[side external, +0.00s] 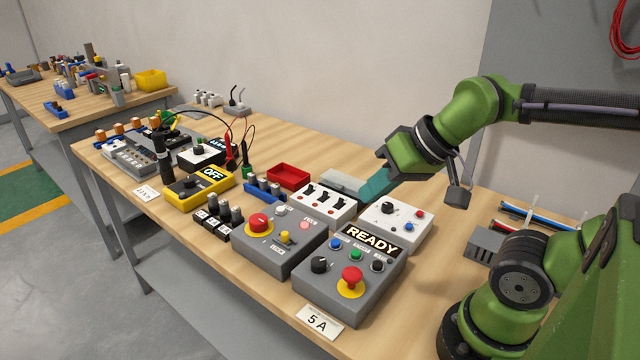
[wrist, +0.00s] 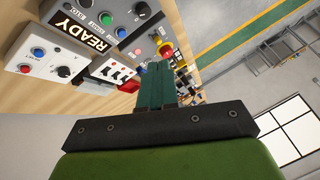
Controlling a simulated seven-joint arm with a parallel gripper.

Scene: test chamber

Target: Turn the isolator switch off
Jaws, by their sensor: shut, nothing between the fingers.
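No label reading "isolator" is legible, so I cannot be sure which control it is. A yellow box (side external: 179,197) with a black rotary knob (side external: 190,182) and a black sign reading OFF (side external: 213,174) sits left of centre on the bench. A grey box (side external: 258,262) nearer the front carries a red knob on a yellow disc and a small yellow switch (side external: 287,237). My gripper (side external: 368,192) is shut and empty, its teal fingers pointing down-left near the white knob box, well right of the yellow box. The shut fingers also show in the wrist view (wrist: 156,82).
A grey READY box (side external: 340,294) with a red stop button stands at the front. A white toggle-switch box (side external: 322,205) and a white knob box (side external: 405,231) lie near my fingers. A red tray (side external: 288,174) and dark probes stand farther left. Bare bench shows along the wall.

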